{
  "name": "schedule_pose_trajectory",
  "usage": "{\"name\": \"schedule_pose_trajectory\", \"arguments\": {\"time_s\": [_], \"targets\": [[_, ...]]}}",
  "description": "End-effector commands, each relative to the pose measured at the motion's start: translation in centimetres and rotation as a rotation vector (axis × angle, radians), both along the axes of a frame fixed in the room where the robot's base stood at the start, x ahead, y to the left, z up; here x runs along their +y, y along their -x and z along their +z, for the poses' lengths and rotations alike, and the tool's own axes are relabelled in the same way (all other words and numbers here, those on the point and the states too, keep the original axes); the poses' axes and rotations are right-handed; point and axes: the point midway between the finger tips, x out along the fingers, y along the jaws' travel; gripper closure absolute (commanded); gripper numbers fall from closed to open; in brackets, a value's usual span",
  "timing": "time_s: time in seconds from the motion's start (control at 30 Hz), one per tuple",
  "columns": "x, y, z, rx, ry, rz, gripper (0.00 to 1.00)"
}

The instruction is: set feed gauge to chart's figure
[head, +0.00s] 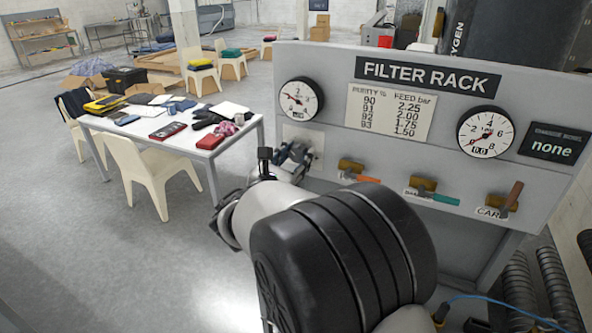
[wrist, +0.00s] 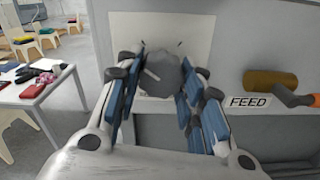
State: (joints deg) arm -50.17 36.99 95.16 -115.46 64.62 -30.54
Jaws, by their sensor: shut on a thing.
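My gripper (wrist: 163,100) is shut on a round dark grey knob (wrist: 160,74) on a pale plate at the left of the filter rack panel. In the head view the gripper (head: 291,158) is partly hidden by my arm. The chart (head: 389,111) lists purity 90, 91, 92, 93 against feed 2.25, 2.00, 1.75, 1.50 bar. The left gauge (head: 300,98) stands above the knob; its needle points up-left and its small readout is too blurred to read. The right gauge (head: 485,133) reads 0.0, with its needle at the lower left.
The FEED valve (wrist: 270,82) has an orange handle (head: 361,177) pointing right. Beside it are a green-handled valve (head: 434,195) and a valve with a raised red-brown handle (head: 511,196). A display (head: 553,145) reads "none". A cluttered table (head: 190,139) and chairs stand left.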

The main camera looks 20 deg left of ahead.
Motion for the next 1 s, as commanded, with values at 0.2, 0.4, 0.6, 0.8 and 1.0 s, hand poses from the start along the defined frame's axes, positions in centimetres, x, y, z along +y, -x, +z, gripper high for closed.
{"name": "schedule_pose_trajectory", "arguments": {"time_s": [0.2, 0.4, 0.6, 0.8, 1.0], "targets": [[0.07, 0.00, -0.41, -0.014, -0.149, 0.001, 0.89], [0.07, 0.01, -0.10, -0.017, -0.212, 0.000, 0.89], [0.07, 0.01, 0.06, -0.016, -0.216, 0.000, 0.89], [0.08, 0.00, 0.08, -0.016, -0.215, 0.000, 0.60], [0.08, 0.00, 0.06, -0.017, -0.214, 0.000, 0.46]]}}
